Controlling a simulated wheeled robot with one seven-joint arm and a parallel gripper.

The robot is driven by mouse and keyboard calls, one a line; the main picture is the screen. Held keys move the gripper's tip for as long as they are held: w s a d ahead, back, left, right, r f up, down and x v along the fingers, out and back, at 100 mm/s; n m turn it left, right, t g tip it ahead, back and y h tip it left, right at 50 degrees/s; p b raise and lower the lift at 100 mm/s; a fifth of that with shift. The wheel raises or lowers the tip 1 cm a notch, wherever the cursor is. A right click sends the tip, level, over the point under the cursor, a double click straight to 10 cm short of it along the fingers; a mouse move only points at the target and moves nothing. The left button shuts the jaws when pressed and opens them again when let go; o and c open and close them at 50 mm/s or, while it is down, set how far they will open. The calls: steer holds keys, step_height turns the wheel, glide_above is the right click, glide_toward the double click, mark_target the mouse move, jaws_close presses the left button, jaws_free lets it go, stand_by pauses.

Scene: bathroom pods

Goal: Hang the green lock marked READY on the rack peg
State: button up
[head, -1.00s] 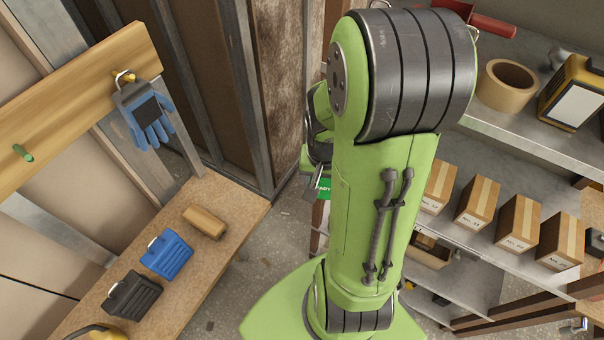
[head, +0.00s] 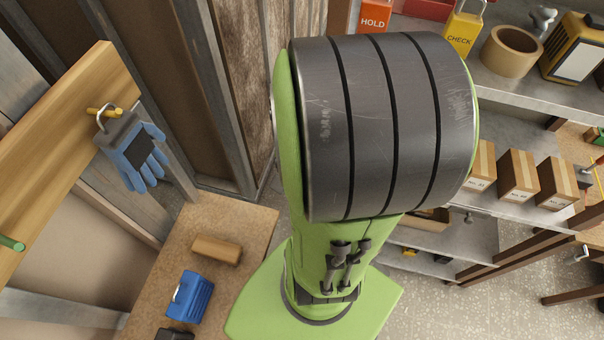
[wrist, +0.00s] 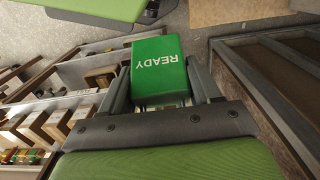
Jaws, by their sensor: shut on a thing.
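The green lock marked READY (wrist: 160,68) is between the two fingers of my gripper (wrist: 162,92) in the wrist view. My gripper is shut on it, and its label reads upside down there. In the head view my arm hides both the gripper and the lock. The rack is a wooden board (head: 62,135) on the left wall. It has a yellow peg (head: 104,112) with a blue glove hanging on it, and a green peg (head: 12,243) at the left edge that looks bare.
Blue gloves (head: 136,158) hang below the yellow peg. A wooden block (head: 216,249) and a blue lock-shaped case (head: 190,297) lie on the bench below. Shelves at right hold an orange HOLD lock (head: 374,16), a yellow CHECK lock (head: 463,32), a tape roll (head: 511,52) and boxes (head: 518,174).

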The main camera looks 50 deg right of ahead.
steer(key=shift+s+d+r+p, duration=0.2)
steer(key=shift+s+d+p, duration=0.1)
steer(key=shift+d+p, duration=0.5)
steer(key=shift+w+d+f+p, duration=0.1)
steer(key=shift+w+d+p, duration=0.35)
steer(key=shift+p, duration=0.45)
steer(key=w+d+f, duration=0.1)
steer(key=w+d, duration=0.2)
steer(key=d, duration=0.5)
steer(key=shift+w+f, duration=0.2)
steer(key=shift+f, duration=0.2)
steer(key=shift+a, duration=0.1)
steer(key=o, duration=1.1)
